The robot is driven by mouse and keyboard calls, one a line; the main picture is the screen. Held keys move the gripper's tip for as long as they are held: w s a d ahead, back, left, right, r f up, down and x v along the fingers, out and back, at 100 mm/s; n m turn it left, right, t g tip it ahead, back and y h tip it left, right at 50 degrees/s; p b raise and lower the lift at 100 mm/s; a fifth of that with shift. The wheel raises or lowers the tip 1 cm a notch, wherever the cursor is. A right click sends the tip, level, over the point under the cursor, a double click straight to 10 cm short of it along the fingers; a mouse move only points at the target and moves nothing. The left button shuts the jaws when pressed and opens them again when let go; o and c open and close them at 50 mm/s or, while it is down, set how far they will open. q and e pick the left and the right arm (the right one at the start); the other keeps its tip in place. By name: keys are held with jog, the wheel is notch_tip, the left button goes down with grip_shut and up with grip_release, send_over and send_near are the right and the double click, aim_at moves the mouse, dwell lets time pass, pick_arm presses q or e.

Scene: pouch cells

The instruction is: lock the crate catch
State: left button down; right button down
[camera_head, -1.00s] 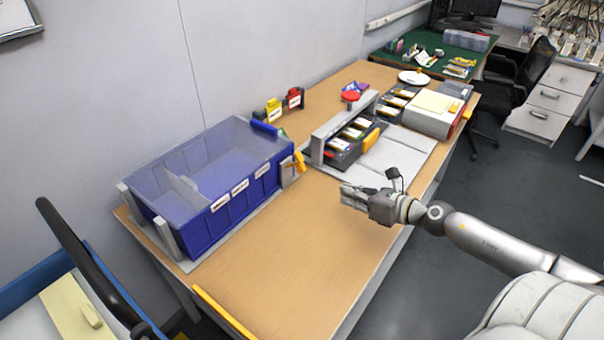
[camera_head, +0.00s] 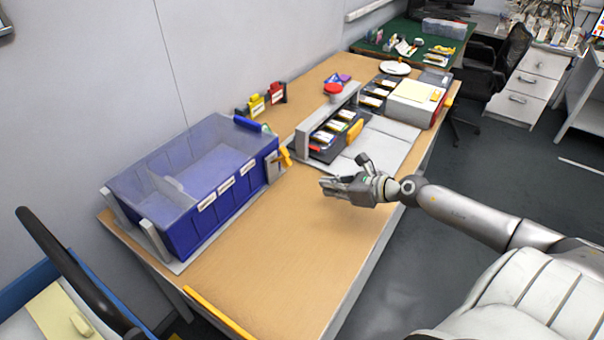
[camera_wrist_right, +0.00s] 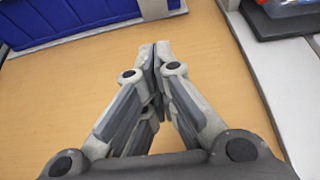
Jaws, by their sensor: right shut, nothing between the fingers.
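The blue crate (camera_head: 185,228) has a clear lid and sits in a grey frame at the left of the wooden table. An orange catch lever (camera_head: 285,157) is on a grey mount at the crate's right end. My right gripper (camera_head: 325,183) is over the table, to the right of the catch and apart from it. It is shut and empty. In the right wrist view its fingertips (camera_wrist_right: 160,45) meet over bare wood, with the blue crate wall (camera_wrist_right: 62,22) beyond at the upper left. The catch lever is not clearly visible there. My left gripper is not in view.
A grey rack with a dark tray (camera_head: 325,150) of cells stands behind my right gripper, beside a light mat (camera_head: 385,145). Yellow and red holders (camera_head: 257,105) stand near the wall. The wooden table (camera_head: 270,250) is clear in front of the crate.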

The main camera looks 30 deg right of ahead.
aim_at(279, 159)
jog(key=x, duration=0.7)
jog(key=shift+r+p, duration=0.15)
jog(key=shift+p, duration=0.2)
jog(key=shift+w+a+r+p, duration=0.3)
jog(key=shift+w+r+p, duration=0.55)
jog(key=shift+r+p, duration=0.05)
jog(key=shift+w+a+r+p, duration=0.25)
jog(key=shift+w+r+p, duration=0.05)
jog(key=shift+w+r, duration=0.15)
